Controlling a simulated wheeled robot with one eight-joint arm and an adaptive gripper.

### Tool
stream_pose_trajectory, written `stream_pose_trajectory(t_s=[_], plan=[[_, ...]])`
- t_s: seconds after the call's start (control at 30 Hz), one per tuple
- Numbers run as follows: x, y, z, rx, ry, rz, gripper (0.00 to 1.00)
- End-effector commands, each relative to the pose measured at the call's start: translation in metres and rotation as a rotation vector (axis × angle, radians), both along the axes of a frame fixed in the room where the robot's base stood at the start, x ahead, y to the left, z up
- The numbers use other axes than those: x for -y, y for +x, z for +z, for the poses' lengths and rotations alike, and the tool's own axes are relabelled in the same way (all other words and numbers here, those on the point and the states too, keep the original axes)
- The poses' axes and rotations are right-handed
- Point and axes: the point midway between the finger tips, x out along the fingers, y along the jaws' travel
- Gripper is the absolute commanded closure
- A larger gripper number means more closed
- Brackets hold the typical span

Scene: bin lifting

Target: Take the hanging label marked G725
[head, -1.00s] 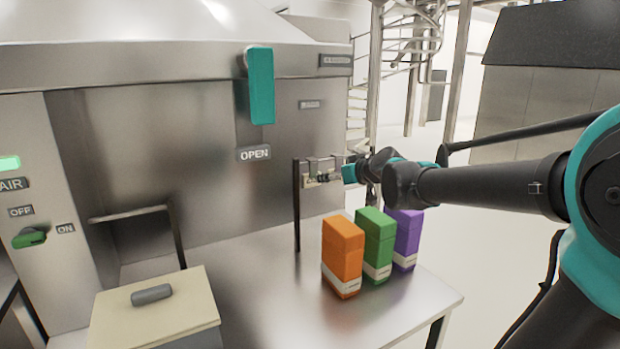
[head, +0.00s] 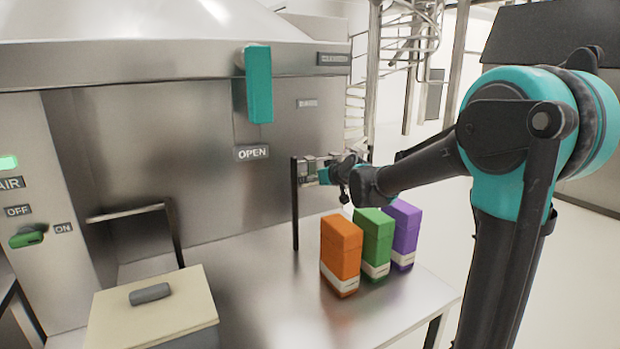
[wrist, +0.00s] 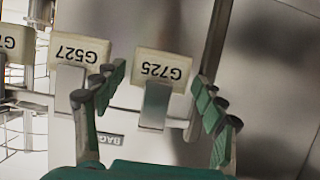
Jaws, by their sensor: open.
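The label marked G725 (wrist: 161,68) is a cream tag with black print, upside down in the wrist view. It hangs with a grey clip or hook (wrist: 156,105) on a metal rail. My gripper (wrist: 160,95) is open, with one green-padded finger on each side of the label. The label appears between the fingers; contact is not visible. A second label, G527 (wrist: 80,50), hangs to its left, close to the left finger. In the head view my gripper (head: 325,174) is at the rack, and the labels there are too small to read.
A third label (wrist: 14,42) is cut off at the wrist view's left edge. The rack's dark post (head: 295,205) stands on the metal table (head: 245,290). Orange (head: 341,255), green (head: 374,243) and purple (head: 404,235) boxes stand below my arm. A lidded bin (head: 150,305) is at front left.

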Motion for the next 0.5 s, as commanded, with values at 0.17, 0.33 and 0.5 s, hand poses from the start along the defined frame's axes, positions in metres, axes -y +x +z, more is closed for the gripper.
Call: stream_pose_trajectory(t_s=[0.17, 0.33, 0.5], plan=[[-0.013, 0.018, -0.01, 0.0, 0.0, 0.0, 0.29], [-0.018, 0.025, -0.014, 0.0, 0.0, -0.001, 0.29], [-0.019, 0.026, -0.014, 0.0, 0.0, -0.001, 0.29]])
